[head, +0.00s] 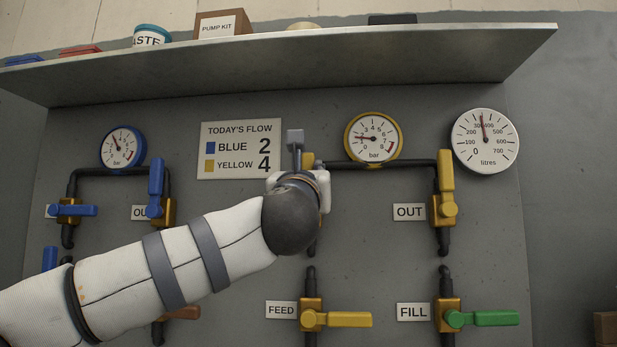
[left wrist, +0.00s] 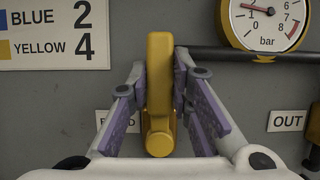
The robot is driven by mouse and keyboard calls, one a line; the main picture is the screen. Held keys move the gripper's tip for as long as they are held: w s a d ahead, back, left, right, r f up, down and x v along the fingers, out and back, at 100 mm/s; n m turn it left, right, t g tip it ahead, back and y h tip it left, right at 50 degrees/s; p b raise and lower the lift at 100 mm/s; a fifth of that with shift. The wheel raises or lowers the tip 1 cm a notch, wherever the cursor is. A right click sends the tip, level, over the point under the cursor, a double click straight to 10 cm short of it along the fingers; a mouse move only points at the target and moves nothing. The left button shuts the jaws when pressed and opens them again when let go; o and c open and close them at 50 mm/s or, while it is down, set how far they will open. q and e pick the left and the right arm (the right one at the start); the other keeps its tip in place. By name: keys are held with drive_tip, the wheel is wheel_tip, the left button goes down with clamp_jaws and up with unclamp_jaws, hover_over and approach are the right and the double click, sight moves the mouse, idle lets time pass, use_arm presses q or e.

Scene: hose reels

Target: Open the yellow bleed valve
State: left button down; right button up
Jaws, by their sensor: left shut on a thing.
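The yellow bleed valve's handle (left wrist: 160,75) stands upright in the left wrist view, with its round hub at the bottom. My left gripper (left wrist: 163,95) is shut on this handle, its purple-padded fingers on either side. The label behind it is mostly hidden by a finger; only its end letters show. In the head view my left gripper (head: 300,185) covers most of the valve. Only the top of the yellow handle (head: 308,160) shows beside it. My right gripper is in neither view.
A yellow-rimmed gauge (head: 373,138) and pipe are right of the valve. The yellow OUT handle (head: 446,180) is upright; the yellow FEED handle (head: 345,319) and green FILL handle (head: 495,318) lie level. Blue valves (head: 156,185) are left. A shelf (head: 290,62) juts out above.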

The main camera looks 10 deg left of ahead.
use_arm(q)
drive_tip(key=c, duration=1.4)
unclamp_jaws()
drive_tip(key=shift+a, duration=0.1)
drive_tip(key=shift+c, duration=0.2)
drive_tip(key=v, duration=1.2)
